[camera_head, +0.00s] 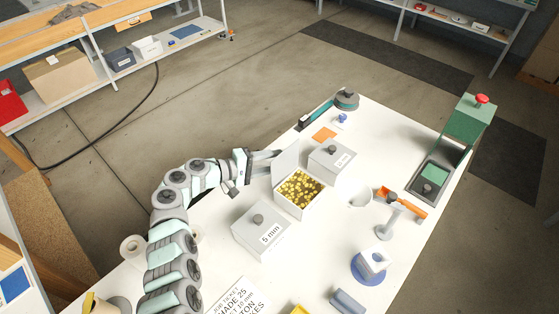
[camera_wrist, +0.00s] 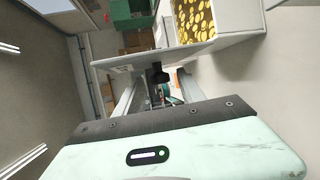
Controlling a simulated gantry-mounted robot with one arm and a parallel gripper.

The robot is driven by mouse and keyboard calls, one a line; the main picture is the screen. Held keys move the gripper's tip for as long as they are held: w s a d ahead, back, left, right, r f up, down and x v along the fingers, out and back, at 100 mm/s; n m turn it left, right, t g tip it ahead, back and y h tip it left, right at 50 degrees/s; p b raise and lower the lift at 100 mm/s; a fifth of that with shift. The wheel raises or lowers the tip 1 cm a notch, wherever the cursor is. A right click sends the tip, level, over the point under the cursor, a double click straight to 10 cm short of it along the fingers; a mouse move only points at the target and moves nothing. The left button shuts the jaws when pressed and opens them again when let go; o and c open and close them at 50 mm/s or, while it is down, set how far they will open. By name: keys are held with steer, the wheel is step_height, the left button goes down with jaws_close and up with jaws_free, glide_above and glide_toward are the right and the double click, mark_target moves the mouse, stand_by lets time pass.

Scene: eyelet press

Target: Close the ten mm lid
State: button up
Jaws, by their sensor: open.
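An open light-grey box (camera_head: 297,207) full of brass-coloured eyelets stands on the white table; its own label is not readable. Its lid (camera_head: 286,160) is raised, roughly upright, on the box's left side. My gripper (camera_head: 268,160) is just left of the lid, with its fingers pointing at the lid's outer face. In the wrist view the lid (camera_wrist: 140,60) is a grey panel across the fingertips, with a dark knob (camera_wrist: 158,74) between the open fingers (camera_wrist: 156,88). Whether the fingers touch the lid cannot be told. The eyelets (camera_wrist: 194,18) show beyond the lid.
A closed 5 mm box (camera_head: 261,232) stands in front, and another closed box (camera_head: 332,158) behind, its label unclear. A green press (camera_head: 468,125) is at the right. An orange-handled tool (camera_head: 402,200) and a blue round stand (camera_head: 370,267) stand nearby.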

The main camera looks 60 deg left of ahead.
steer(key=shift+x, duration=1.35)
steer(key=shift+c, duration=0.4)
jaws_close()
